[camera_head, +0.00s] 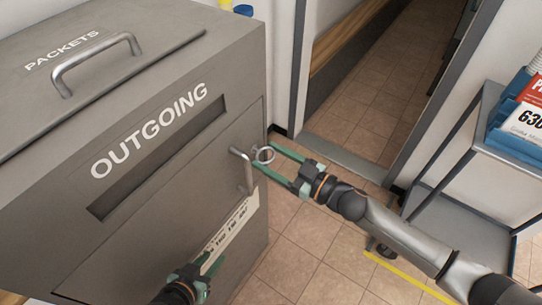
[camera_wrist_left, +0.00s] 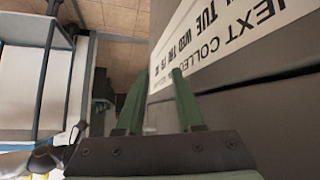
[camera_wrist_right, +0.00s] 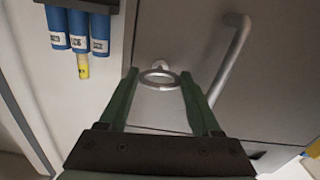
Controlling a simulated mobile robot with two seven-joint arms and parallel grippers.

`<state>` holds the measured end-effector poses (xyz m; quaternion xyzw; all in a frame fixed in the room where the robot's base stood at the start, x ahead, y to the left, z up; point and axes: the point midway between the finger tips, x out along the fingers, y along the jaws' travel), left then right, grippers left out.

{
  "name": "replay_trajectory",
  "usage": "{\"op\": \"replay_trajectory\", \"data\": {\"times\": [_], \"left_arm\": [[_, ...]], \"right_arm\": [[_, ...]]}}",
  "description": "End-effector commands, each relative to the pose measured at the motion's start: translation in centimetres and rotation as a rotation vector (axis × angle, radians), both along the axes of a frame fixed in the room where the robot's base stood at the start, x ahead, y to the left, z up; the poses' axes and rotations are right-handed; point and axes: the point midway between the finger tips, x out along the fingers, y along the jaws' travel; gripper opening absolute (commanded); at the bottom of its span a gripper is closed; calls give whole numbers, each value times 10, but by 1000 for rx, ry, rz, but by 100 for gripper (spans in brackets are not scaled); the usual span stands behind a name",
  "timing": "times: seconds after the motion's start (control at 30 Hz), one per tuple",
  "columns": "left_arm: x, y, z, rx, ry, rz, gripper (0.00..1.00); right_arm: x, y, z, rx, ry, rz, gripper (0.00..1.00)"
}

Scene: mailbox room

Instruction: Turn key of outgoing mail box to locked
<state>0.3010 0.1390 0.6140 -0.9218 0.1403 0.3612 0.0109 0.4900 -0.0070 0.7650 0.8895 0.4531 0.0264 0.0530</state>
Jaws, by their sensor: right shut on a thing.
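The grey outgoing mail box (camera_head: 225,151) fills the left of the head view, with a closed front door and a metal door handle (camera_head: 242,170). The key (camera_head: 264,154) shows as a metal ring at the door's right edge, beside the handle. My right gripper (camera_head: 268,158) is shut on this ring; the right wrist view shows the ring (camera_wrist_right: 160,75) between its two fingertips. The key's shaft and lock are mostly hidden behind the ring. My left gripper (camera_head: 203,268) is open and empty, low in front of the door near the collection label (camera_head: 232,229).
The packets lid with a handle (camera_head: 97,62) tops the box. A metal cart (camera_head: 485,135) with blue and red packages stands at the right. A doorway (camera_head: 365,90) is behind. Tiled floor (camera_head: 300,250) lies between box and cart.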

Motion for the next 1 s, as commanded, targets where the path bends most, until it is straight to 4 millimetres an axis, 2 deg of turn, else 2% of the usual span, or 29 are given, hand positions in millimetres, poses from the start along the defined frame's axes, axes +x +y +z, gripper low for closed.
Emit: {"op": "replay_trajectory", "data": {"times": [0.5,1.0], "left_arm": [[1,-2,7,-2,0,-2,36],[1,-2,5,-2,0,-4,36]], "right_arm": [[0,0,1,-267,-370,1,9],[-1,1,0,-545,-756,1,9]]}}
